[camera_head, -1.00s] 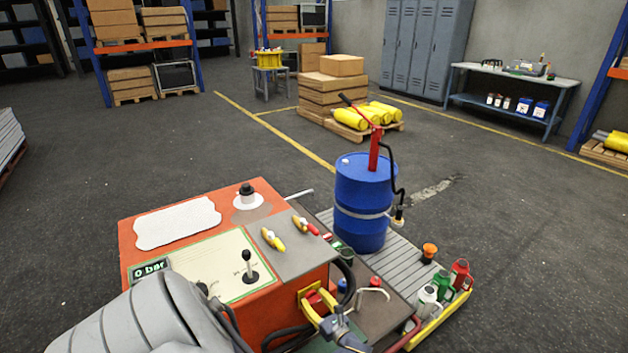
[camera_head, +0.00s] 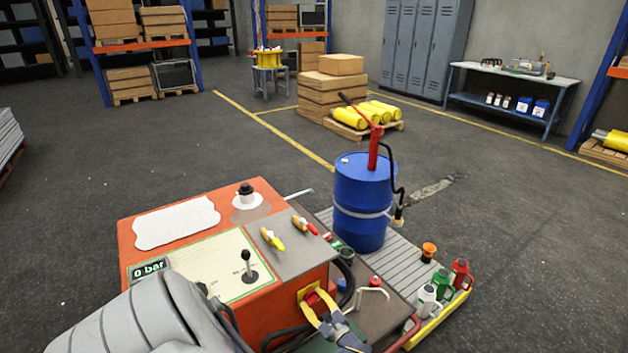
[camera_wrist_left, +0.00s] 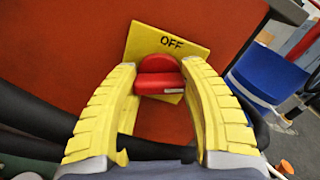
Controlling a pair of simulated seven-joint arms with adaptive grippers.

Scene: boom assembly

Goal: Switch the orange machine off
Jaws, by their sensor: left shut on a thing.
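The orange machine (camera_head: 262,310) stands at the front, its top panel holding levers and a "0 bar" display. On its front side is a red rotary switch (camera_wrist_left: 160,75) with a yellow plate (camera_wrist_left: 185,42) behind it. "OFF" is readable on the plate's upper part; the rest is partly hidden. My left gripper (camera_head: 314,297) is at this switch. In the left wrist view its yellow fingers (camera_wrist_left: 161,78) are on either side of the red knob, shut on it. My right gripper is in neither view.
A blue drum (camera_head: 361,205) with a red hand pump stands behind the machine on a slatted platform. Several bottles (camera_head: 443,283) stand at the platform's right end. Black hoses (camera_wrist_left: 40,118) run close to my left gripper. Open floor lies beyond.

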